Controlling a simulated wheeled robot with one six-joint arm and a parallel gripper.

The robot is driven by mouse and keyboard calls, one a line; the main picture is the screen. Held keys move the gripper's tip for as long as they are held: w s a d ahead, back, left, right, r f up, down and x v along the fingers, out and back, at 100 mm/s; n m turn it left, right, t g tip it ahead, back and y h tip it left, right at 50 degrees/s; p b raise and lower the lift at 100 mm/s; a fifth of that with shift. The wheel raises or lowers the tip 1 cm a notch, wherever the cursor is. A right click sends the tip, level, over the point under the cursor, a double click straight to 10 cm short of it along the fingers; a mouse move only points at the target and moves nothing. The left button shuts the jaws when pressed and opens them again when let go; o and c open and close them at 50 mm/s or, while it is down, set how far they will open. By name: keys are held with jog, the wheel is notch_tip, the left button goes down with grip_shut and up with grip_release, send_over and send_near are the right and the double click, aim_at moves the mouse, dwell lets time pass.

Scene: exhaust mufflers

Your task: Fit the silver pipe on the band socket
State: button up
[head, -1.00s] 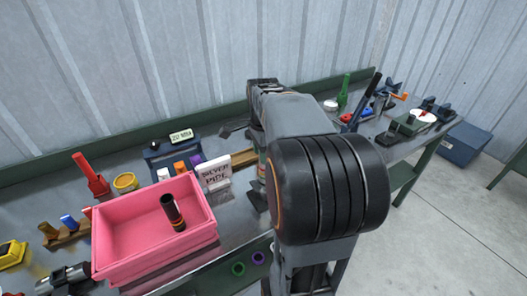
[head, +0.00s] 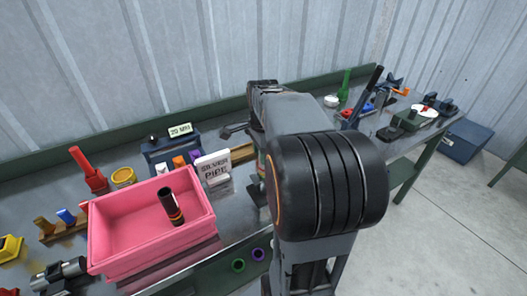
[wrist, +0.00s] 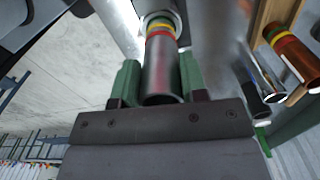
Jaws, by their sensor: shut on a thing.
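The silver pipe (wrist: 161,72) is between the green fingers of my gripper (wrist: 156,82) in the wrist view, and the gripper is shut on it. Its open near end faces the camera. Red and yellow bands (wrist: 160,29) ring its far end. A pale metal ring (wrist: 178,20) surrounds or lies just behind that far end, at the top edge. I cannot tell whether this ring is the band socket, or whether the pipe is seated in it. In the head view my arm hides the gripper and the silver pipe.
A pink bin (head: 110,250) holds a black banded pipe (head: 171,207). A copper pipe (wrist: 294,57) and a shiny pipe (wrist: 262,75) lie right of my gripper. Tools crowd the bench's far end.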

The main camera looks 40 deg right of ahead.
jog(key=shift+f+b, duration=0.45)
jog(key=shift+f, duration=0.3)
jog(key=shift+f, duration=0.2)
jog(key=o, duration=1)
jog(key=shift+c, duration=0.2)
notch_tip(320, 180, up, 14)
jog(key=shift+f+p, duration=0.1)
jog(key=shift+p, duration=0.6)
jog(key=s+a+f+n+t+p, duration=0.1)
jog(key=s+a+f+n, duration=0.2)
jog(key=a+f+n, duration=0.3)
jog(key=s+a+f+n+t+p, duration=0.1)
jog(key=s+a+f+n+t, duration=0.1)
jog(key=s+a+f+n, duration=0.2)
jog(key=a+f+n, duration=0.3)
jog(key=a+n, duration=0.4)
jog(key=n, duration=0.4)
jog(key=shift+a+f+t, duration=0.25)
jog(key=shift+a+t, duration=0.05)
